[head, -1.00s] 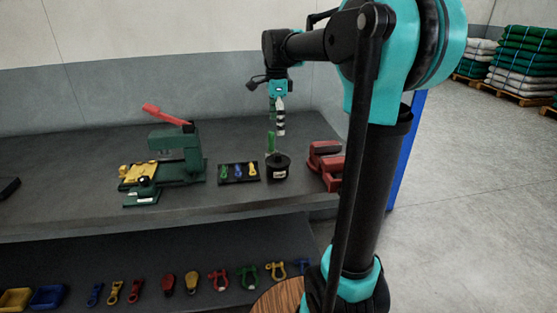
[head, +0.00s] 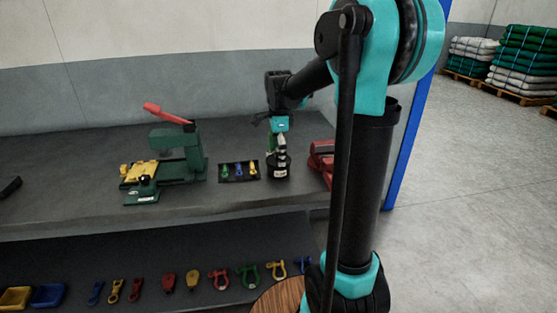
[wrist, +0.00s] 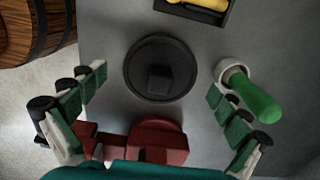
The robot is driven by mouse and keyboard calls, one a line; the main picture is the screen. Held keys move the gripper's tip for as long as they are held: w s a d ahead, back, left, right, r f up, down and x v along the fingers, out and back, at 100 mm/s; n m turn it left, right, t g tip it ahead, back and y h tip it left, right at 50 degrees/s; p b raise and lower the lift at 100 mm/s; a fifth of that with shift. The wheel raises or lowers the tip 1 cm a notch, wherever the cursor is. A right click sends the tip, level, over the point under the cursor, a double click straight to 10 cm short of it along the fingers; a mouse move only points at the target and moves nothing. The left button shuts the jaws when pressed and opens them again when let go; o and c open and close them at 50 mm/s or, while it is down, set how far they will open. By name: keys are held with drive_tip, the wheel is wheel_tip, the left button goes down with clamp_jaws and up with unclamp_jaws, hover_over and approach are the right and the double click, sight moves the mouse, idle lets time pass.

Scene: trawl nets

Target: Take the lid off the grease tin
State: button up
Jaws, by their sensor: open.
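The grease tin (head: 279,172) is a small dark tin with a pale label, on the bench right of the small tool tray. In the wrist view its round black lid (wrist: 161,50) shows from above, with a square knob (wrist: 159,80) in its middle. The lid sits on the tin. My gripper (head: 281,154) is just above the tin in the head view and partly covers its top. In the wrist view my gripper (wrist: 160,100) is open and empty, its fingers spread to either side of the lid. I see no contact with the knob.
A green-handled tool in a pale round holder (wrist: 240,85) stands close by the right finger. A red vise (head: 320,160) is right of the tin. A tray (head: 239,179) of small coloured tools and a green press (head: 175,155) are to the left.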

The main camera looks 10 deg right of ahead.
drive_tip(key=c, duration=1.5)
drive_tip(key=shift+o, duration=0.2)
drive_tip(key=shift+r, duration=0.1)
